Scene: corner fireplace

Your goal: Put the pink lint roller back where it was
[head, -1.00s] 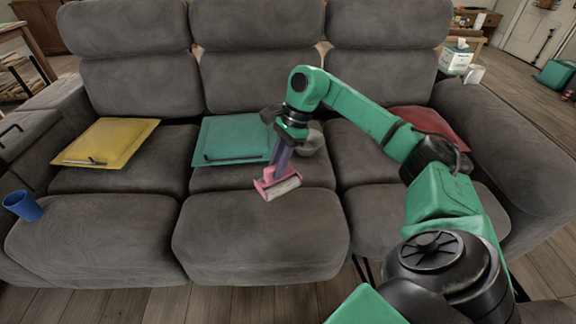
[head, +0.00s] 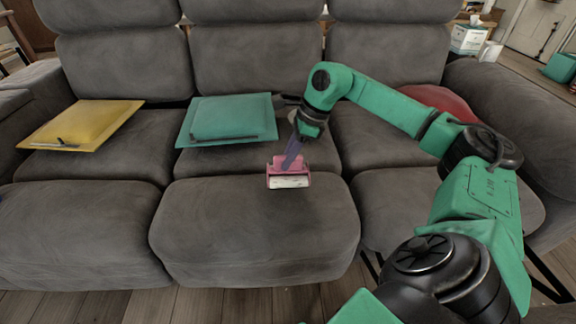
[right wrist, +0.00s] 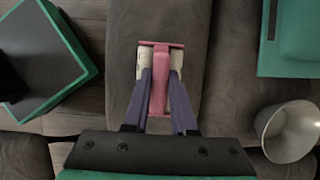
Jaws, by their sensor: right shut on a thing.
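The pink lint roller (head: 289,165) has a pink frame and a pale roll. It is over the middle seat of the grey sofa, and I cannot tell whether it touches the seat. My right gripper (head: 290,158) points down at it with its purple fingers shut on the pink handle. The right wrist view shows the handle (right wrist: 160,85) between both fingers, with the pale roll crosswise beyond. My left gripper is not in view.
A teal cushion (head: 228,116) with a dark stick lies left of my right gripper, and a yellow cushion (head: 85,122) farther left. A grey metal bowl (right wrist: 289,132) is close by. A red cushion (head: 437,103) lies behind my arm. The middle seat's front (head: 255,235) is clear.

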